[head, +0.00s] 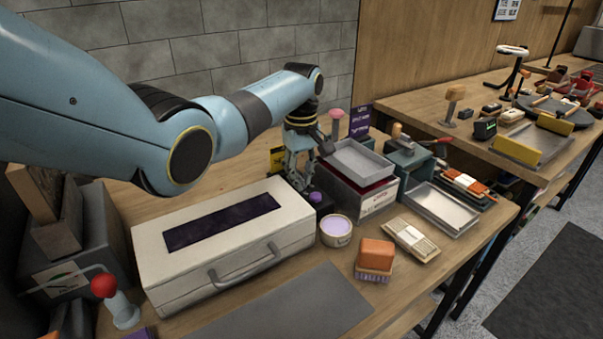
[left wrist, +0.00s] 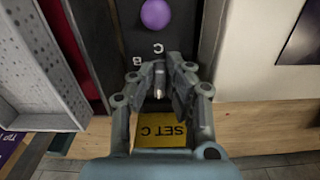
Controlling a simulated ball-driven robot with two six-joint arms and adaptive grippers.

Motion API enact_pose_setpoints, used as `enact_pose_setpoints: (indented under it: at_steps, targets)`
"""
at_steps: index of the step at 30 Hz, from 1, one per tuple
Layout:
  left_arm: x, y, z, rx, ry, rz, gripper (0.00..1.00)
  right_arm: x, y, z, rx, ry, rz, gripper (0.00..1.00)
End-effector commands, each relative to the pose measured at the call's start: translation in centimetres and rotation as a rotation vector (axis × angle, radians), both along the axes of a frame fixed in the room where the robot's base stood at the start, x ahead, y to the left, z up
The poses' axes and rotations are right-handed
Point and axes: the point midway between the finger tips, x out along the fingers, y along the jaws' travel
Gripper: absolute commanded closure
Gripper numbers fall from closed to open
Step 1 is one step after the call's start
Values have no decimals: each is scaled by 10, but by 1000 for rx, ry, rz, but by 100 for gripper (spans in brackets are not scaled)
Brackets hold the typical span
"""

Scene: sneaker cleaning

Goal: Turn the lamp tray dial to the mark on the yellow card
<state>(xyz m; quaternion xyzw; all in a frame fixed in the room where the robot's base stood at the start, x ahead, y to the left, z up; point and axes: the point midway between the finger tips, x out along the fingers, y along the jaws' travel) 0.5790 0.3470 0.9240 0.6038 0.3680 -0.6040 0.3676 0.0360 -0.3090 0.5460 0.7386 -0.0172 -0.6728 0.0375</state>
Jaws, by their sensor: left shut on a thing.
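My left gripper (head: 302,184) points down at a narrow dark control box (left wrist: 112,30) between the white case and the tray box. In the left wrist view my left gripper (left wrist: 160,84) is shut on the small grey dial (left wrist: 158,92), which is mostly hidden between the fingertips. White letters C and B show on the box just beyond the fingers. The yellow card (left wrist: 168,133) reads SET C, upside down in the wrist view; it also shows behind the gripper in the head view (head: 277,159). A purple button (left wrist: 157,14) sits on the box. My right gripper is out of view.
The white case (head: 150,258) with a dark panel stands close on the left. A grey tray (head: 358,161) on a box stands close on the right. A round tin (head: 336,229), an orange brush (head: 375,256) and a flat metal tray (head: 440,208) lie nearer the front.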

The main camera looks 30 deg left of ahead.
Motion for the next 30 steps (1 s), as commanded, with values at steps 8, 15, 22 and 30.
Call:
enact_pose_setpoints:
  at_steps: [8, 15, 22, 30]
  targets:
    - [-2, 1, 3, -1, 1, -212, 100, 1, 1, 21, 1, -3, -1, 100]
    - [-3, 3, 3, 0, 0, -442, 100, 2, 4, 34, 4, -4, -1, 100]
    - [-4, 5, 2, 0, -1, -660, 100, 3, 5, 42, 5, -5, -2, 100]
    - [-5, 8, 1, 0, 0, -915, 100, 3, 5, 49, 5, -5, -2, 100]
